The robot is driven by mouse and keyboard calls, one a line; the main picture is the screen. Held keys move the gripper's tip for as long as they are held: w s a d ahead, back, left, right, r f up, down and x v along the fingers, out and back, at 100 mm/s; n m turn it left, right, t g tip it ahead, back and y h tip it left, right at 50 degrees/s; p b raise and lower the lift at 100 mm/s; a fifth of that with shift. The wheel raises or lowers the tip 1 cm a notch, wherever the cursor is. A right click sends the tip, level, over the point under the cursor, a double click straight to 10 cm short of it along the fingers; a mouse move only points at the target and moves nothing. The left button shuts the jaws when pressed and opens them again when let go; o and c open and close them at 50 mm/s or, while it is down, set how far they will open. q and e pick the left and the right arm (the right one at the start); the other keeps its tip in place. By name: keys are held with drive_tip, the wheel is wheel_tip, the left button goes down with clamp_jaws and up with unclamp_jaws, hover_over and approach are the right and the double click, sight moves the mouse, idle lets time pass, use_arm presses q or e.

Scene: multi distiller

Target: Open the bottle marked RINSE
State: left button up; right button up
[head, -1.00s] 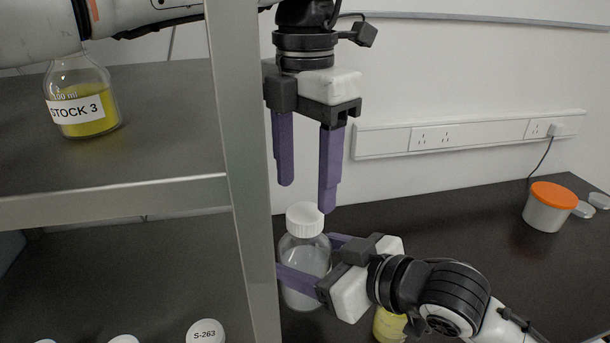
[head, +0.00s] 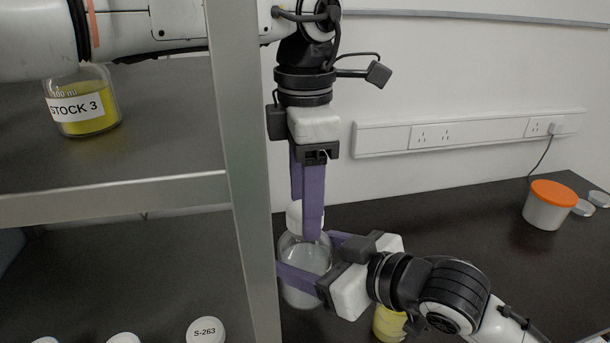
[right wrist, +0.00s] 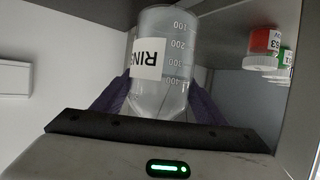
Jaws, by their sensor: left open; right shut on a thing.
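The clear RINSE bottle (head: 304,262) stands upright beside the shelf post in the head view, with its white cap (head: 292,214) on top. Its RINSE label shows upside down in the right wrist view (right wrist: 149,58). My right gripper (head: 306,262) is shut around the bottle's body from the right. My left gripper (head: 308,226) points straight down over the bottle, open, with its purple fingers at cap height. The near finger covers much of the cap, so whether the fingers touch it cannot be told.
A metal shelf post (head: 243,150) stands close left of the bottle. A STOCK 3 bottle (head: 82,104) sits on the upper shelf, and white caps such as S-263 (head: 206,332) show below. A yellow bottle (head: 389,323) is partly behind my right arm. An orange-lidded tub (head: 549,206) stands far right.

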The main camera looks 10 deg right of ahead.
use_arm(q)
drive_tip(key=shift+f, duration=0.4)
drive_tip(key=c, duration=1.1)
drive_tip(key=n, duration=0.6)
drive_tip(key=shift+n, duration=0.4)
drive_tip(key=o, duration=1.2)
drive_tip(key=shift+r, duration=2.3)
